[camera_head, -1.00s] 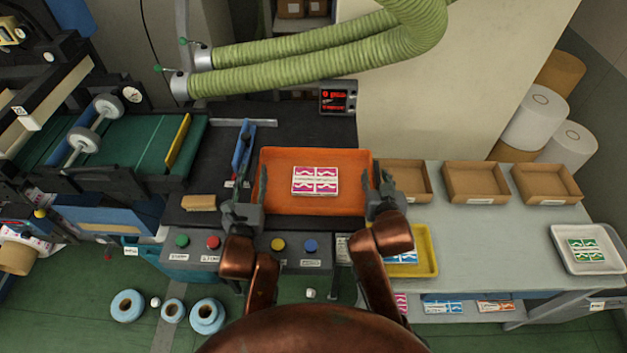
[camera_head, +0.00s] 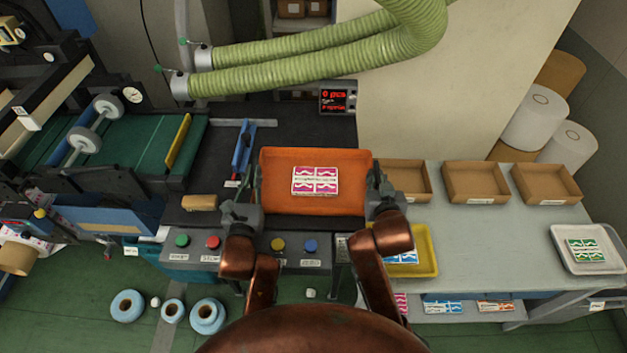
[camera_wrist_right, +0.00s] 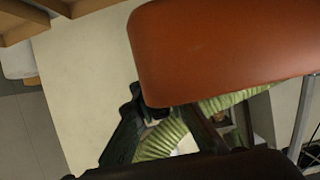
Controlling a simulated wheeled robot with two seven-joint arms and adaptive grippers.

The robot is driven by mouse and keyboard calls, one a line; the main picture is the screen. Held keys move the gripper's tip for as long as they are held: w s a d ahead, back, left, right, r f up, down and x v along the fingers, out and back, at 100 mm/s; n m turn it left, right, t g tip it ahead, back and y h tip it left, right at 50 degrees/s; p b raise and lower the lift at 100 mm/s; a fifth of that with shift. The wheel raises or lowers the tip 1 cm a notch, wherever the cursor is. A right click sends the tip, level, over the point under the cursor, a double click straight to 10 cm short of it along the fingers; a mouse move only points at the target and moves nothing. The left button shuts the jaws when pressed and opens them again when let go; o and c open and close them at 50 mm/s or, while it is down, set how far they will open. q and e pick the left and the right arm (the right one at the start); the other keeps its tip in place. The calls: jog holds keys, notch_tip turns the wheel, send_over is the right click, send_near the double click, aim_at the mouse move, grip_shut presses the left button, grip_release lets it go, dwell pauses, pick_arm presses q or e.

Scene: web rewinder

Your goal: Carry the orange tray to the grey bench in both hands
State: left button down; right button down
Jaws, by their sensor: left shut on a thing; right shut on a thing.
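The orange tray (camera_head: 315,207) is at the right end of the dark machine table and carries a block of pink-and-white printed cards (camera_head: 314,180). My left gripper (camera_head: 256,190) is shut on its left side. My right gripper (camera_head: 373,190) is shut on its right side. The right wrist view shows the tray's orange wall (camera_wrist_right: 230,50) beside the right gripper's dark fingers (camera_wrist_right: 165,112). I cannot tell whether the tray is clear of the table. The grey bench (camera_head: 490,240) stands to the right.
Several cardboard trays (camera_head: 476,182) line the bench's back edge. A yellow tray (camera_head: 425,245) sits at its near left, a white tray (camera_head: 588,250) at its right end. The bench's middle is clear. Green hoses (camera_head: 310,65) hang above; a button panel (camera_head: 260,250) is in front.

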pick_arm(q)
jog(key=shift+r, duration=0.2)
pick_arm(e)
jog(key=shift+r, duration=0.2)
